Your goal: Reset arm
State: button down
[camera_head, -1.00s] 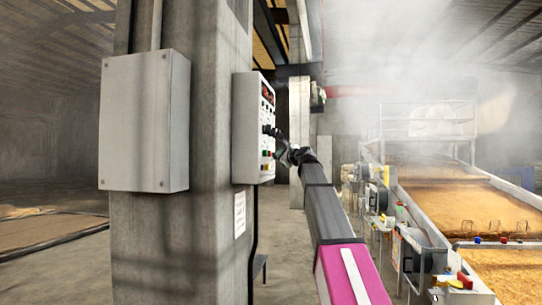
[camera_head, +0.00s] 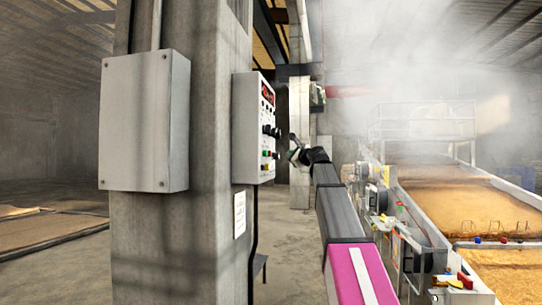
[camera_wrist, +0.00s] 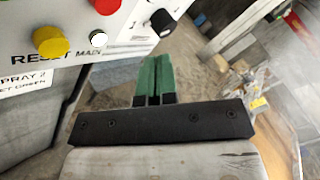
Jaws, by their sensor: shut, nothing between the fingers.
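My gripper (camera_head: 293,148) is in the middle of the head view, at the end of my raised arm. It is just right of the control box (camera_head: 254,128) on the pillar, with a gap between them. In the wrist view the green fingers of my gripper (camera_wrist: 156,62) are together and empty. The lower part of the control panel (camera_wrist: 100,25) shows above and left of them, with a yellow button (camera_wrist: 50,42), a red button (camera_wrist: 106,6), a white button (camera_wrist: 97,40) and a black knob (camera_wrist: 162,22).
The concrete pillar (camera_head: 213,235) stands left of my arm and carries a grey metal box (camera_head: 145,122). Long grain beds (camera_head: 440,190) with small machines along their edge lie on the right under steam. The floor (camera_head: 80,270) at the left is open.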

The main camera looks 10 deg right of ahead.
dwell(0.3)
jog(key=s+a+f+n+g+h, duration=0.1)
jog(key=s+f+n+g, duration=0.2)
jog(key=f, duration=1.2)
jog(key=s+a+f+n+g+h, duration=0.1)
jog(key=s+a+f+n+g, duration=0.2)
jog(key=f, duration=1.3)
jog(key=s+f+n+g+h, duration=0.15)
jog(key=f+n, duration=0.25)
jog(key=f, duration=1.1)
jog(key=s+d+f+n+g+h, duration=0.2)
jog(key=s+f+n+g, duration=0.7)
jog(key=s+f, duration=2)
jog(key=f+n+h, duration=0.1)
jog(key=n+h, duration=0.1)
jog(key=shift+f+h, duration=0.35)
